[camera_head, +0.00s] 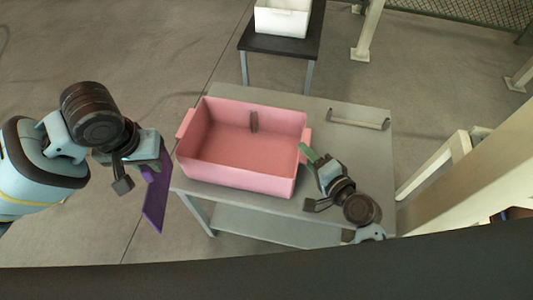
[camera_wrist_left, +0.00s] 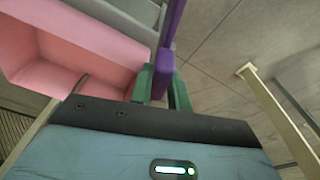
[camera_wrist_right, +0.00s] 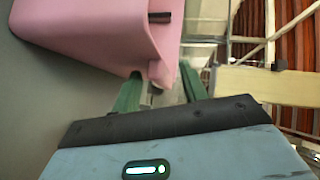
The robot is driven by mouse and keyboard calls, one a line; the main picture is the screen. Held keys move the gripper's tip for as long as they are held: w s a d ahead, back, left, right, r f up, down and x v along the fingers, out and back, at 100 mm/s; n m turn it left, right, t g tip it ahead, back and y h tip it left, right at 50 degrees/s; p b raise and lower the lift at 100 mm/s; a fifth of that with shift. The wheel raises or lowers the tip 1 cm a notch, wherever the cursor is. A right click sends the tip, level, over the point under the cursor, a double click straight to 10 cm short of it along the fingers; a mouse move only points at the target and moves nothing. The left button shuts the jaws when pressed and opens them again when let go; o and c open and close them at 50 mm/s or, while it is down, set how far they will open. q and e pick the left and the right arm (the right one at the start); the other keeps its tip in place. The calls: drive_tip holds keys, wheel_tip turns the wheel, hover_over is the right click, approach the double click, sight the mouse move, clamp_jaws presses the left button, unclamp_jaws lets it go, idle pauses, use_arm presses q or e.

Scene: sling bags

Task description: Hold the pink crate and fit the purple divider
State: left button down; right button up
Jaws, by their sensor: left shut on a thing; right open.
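The pink crate (camera_head: 232,178) stands upright and empty on a grey table, with a small tab on each end and a brown vertical strip (camera_head: 253,121) on its far inner wall. My left gripper (camera_wrist_left: 163,82) is shut on the purple divider (camera_head: 156,203), a thin flat panel. It holds the divider hanging steeply, left of the table and apart from the crate. My right gripper (camera_head: 307,153) is open at the crate's right end. In the right wrist view, its green fingers (camera_wrist_right: 157,82) lie around or very near the right tab; contact cannot be told.
The grey table (camera_head: 372,160) has a lower shelf and a pale bar (camera_head: 358,119) at its right rear. A dark table (camera_head: 285,47) behind carries a white box (camera_head: 283,18). Cream posts and beams (camera_head: 440,165) stand at right. Open floor lies left of the table.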

clamp_jaws()
drive_tip(key=shift+f, duration=0.1)
idle(1.4)
